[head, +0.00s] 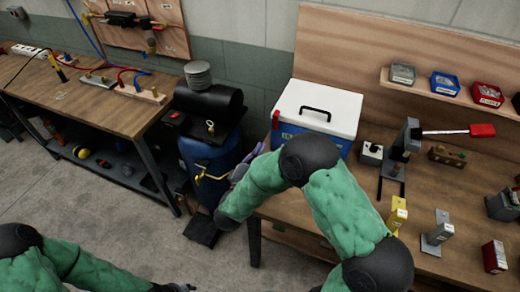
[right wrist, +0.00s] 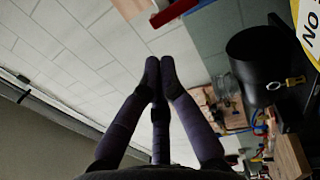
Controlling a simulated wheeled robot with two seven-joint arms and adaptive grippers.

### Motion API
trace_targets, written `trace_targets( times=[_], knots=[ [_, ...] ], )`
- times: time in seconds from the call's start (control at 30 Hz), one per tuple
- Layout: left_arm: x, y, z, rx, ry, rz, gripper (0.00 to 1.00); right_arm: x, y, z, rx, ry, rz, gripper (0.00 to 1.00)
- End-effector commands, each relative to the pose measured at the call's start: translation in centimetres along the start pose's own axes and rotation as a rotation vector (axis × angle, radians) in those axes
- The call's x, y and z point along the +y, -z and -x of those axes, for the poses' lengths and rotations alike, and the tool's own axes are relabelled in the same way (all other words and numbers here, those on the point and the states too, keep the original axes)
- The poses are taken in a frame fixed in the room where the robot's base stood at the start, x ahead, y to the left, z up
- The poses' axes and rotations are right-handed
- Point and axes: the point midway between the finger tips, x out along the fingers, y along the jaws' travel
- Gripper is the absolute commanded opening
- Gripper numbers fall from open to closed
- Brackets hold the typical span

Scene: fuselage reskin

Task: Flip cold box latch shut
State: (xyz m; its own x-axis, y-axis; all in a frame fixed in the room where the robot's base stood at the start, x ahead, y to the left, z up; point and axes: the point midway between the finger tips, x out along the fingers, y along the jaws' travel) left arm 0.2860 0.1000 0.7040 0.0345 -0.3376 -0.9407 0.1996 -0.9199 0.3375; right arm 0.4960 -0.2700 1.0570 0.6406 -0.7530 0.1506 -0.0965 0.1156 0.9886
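The cold box (head: 318,112) is blue with a white lid and a black handle, and stands on the right workbench. Its lid looks down. A small red latch (head: 276,119) shows at the box's left side; I cannot tell its exact angle. My right gripper (head: 240,172) is left of and below the box, apart from the latch and partly hidden by my arm. In the right wrist view its dark purple fingers (right wrist: 160,66) meet at the tips with nothing between them. A red piece (right wrist: 172,11), likely the latch, shows beyond them. My left gripper (head: 178,287) is barely visible at the bottom edge.
A blue barrel (head: 205,160) with a black cylinder (head: 208,101) above it stands left of the box, close to my right gripper. A grey stand with a red-handled lever (head: 468,131) is right of the box. The left workbench (head: 60,97) holds hoses and fittings.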

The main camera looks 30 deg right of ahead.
Motion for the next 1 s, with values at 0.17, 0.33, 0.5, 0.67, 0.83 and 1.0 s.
trace_targets(
  times=[0.17, 0.33, 0.5, 0.67, 0.83, 1.0],
  knots=[
    [-0.2, 0.0, -0.8, 0.000, 0.000, -0.001, 0.40, -0.1, -0.1, -3.5, -0.006, -0.001, -0.003, 0.00],
    [-0.5, 0.1, -1.3, 0.000, 0.000, -0.001, 0.40, -0.1, -0.1, -6.6, -0.005, -0.001, -0.003, 0.00],
    [-0.7, 0.1, -1.9, 0.000, 0.000, -0.001, 0.40, -0.1, -0.1, -9.1, -0.003, -0.002, -0.003, 0.00],
    [-0.8, 0.1, -2.2, 0.000, 0.000, -0.001, 0.40, -0.1, -0.1, -10.4, -0.001, 0.001, -0.001, 0.00],
    [-0.8, 0.1, -2.2, 0.000, 0.000, -0.001, 0.40, 0.0, 0.0, -10.8, 0.000, 0.000, -0.001, 0.00],
    [-0.8, 0.1, -2.2, 0.000, 0.000, -0.001, 0.40, 0.0, 0.0, -10.8, 0.001, 0.000, -0.001, 0.00]
  ],
)
